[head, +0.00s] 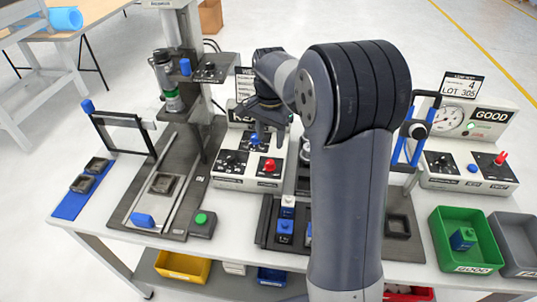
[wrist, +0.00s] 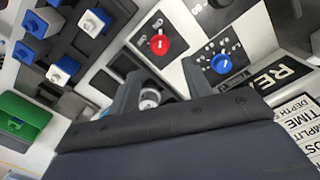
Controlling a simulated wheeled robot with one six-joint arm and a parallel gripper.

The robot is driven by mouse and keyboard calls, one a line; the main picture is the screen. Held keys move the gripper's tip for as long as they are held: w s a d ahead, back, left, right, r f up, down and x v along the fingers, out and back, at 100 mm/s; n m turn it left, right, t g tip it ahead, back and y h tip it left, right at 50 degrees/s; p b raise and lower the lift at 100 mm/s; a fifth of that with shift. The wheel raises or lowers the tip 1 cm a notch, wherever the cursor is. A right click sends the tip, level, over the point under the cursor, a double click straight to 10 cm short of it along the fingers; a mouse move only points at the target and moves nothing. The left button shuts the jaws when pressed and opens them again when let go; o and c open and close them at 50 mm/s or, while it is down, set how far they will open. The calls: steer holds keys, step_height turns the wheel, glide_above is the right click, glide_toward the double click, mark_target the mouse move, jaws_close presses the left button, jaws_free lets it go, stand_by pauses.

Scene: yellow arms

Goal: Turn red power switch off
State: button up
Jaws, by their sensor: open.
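A red rotary knob (head: 269,166) sits on the front right of a white control box (head: 236,184). It also shows in the wrist view (wrist: 160,43), beyond my fingertips and apart from them. A blue knob (head: 255,139) is behind it on the same box and shows right of it in the wrist view (wrist: 221,63). Another red switch (head: 500,158), upright, is on the right-hand machine with the GOOD display. My gripper (head: 266,128) hangs over the back of the white control box, open and empty. In the wrist view its two fingers (wrist: 160,83) stand apart with a silver knob (wrist: 150,97) between them in view.
A press stand (head: 184,60) rises left of the control box. A dark rack (head: 265,236) with blue and white blocks lies in front. A green bin (head: 465,225) and a grey bin (head: 518,235) stand at the right. My arm hides the table's middle.

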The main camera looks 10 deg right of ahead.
mark_target(270, 162)
step_height(270, 162, down, 10)
steer(key=shift+r+p, duration=0.25)
steer(key=shift+p, duration=0.3)
steer(key=c, duration=1)
